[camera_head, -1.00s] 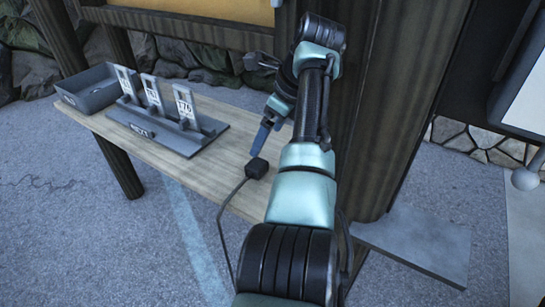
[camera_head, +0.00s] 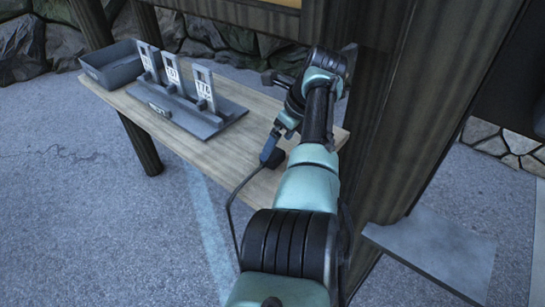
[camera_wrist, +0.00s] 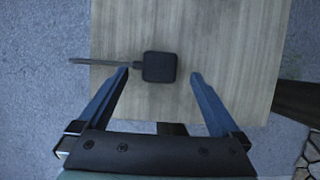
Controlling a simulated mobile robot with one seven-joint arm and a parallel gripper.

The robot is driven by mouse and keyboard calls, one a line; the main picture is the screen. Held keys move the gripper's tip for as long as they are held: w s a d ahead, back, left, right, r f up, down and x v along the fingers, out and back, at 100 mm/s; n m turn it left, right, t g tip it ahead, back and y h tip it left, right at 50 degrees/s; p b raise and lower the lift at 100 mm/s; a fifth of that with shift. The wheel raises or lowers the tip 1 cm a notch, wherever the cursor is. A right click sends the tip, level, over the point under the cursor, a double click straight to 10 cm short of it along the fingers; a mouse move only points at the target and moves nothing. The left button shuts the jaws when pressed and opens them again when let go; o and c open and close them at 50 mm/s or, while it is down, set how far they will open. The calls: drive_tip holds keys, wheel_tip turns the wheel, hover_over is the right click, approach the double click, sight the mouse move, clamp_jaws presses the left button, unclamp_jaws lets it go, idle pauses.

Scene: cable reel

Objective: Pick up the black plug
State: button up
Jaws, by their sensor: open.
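The black plug (camera_wrist: 159,67) lies on the wooden table (camera_wrist: 230,40) in the wrist view, with its dark cable (camera_wrist: 95,62) running off to the left. My gripper (camera_wrist: 160,74) is open, with one blue finger on either side of the plug and a gap on both sides. The left fingertip is close to the cable. In the head view the plug (camera_head: 276,158) shows beside my gripper (camera_head: 270,152), partly hidden by my arm. The cable (camera_head: 236,195) bends down over the table's front edge.
A grey rack (camera_head: 205,122) with several upright labelled plates stands on the left of the table. A grey bin (camera_head: 112,65) is behind it at the far left. A thick wooden post (camera_head: 385,130) rises close to the right of my arm. A grey slab (camera_head: 440,250) lies lower right.

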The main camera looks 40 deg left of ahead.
sight(274, 153)
drive_tip(key=x, duration=0.3)
drive_tip(key=shift+a+f+b, duration=0.1)
drive_tip(key=shift+f+b, duration=0.1)
drive_tip(key=shift+b, duration=0.1)
drive_tip(key=c, duration=1.4)
